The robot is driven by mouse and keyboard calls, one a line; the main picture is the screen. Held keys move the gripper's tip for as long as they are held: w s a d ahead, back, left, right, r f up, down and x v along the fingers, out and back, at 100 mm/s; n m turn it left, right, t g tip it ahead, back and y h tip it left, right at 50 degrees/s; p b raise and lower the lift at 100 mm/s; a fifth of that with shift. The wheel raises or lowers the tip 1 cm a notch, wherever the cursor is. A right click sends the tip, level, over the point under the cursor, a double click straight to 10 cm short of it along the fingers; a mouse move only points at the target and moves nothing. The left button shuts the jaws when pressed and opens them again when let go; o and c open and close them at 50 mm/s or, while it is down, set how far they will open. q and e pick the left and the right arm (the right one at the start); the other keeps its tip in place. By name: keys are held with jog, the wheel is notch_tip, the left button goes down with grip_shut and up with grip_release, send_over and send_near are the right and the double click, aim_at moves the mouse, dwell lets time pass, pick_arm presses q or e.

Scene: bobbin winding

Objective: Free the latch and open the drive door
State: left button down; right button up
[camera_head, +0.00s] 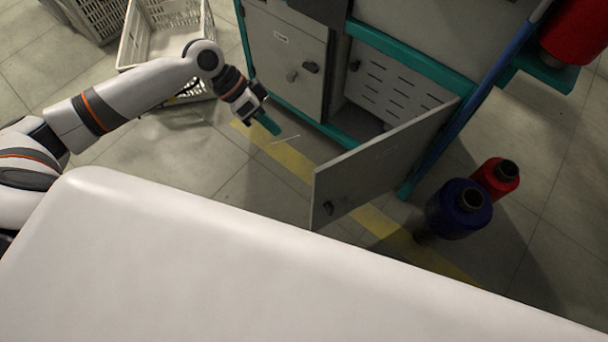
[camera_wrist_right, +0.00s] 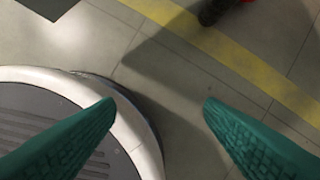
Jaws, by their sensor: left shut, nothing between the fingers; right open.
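A grey machine cabinet with teal edges has two doors. The right-hand door (camera_head: 380,165) stands swung wide open, and the compartment (camera_head: 367,122) behind it shows a slotted panel. The left-hand door (camera_head: 285,60) looks closed, with a dark handle (camera_head: 311,67). The door labels are too small to read. My left gripper (camera_head: 270,125) is shut and empty, in front of the closed door and left of the open one, touching neither. My right gripper (camera_wrist_right: 159,103) is open and empty above the floor.
A white crate (camera_head: 150,45) is behind my left arm. Yellow tape (camera_head: 285,155) marks the floor before the cabinet.

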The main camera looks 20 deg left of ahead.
pick_arm(q)
jog(key=s+d+f+b, duration=0.1)
jog(key=s+d+f, duration=0.2)
jog(key=d+f, duration=0.4)
jog(key=shift+s+d+f, duration=0.2)
jog(key=shift+s+d, duration=0.2)
jog(key=shift+d, duration=0.8)
pick_arm(e)
jog(key=shift+w+a+r, duration=0.1)
jog(key=shift+w+r, duration=0.3)
jog(key=shift+r, duration=0.45)
jog(key=shift+w+d+r, duration=0.1)
jog(key=shift+w+r, duration=0.25)
jog(key=shift+r, duration=0.5)
jog(key=shift+w+a+r, duration=0.1)
jog(key=shift+w+r, duration=0.3)
jog(key=shift+r, duration=0.45)
pick_arm(q)
jog(key=shift+g, duration=0.3)
pick_arm(e)
jog(key=shift+r, duration=0.1)
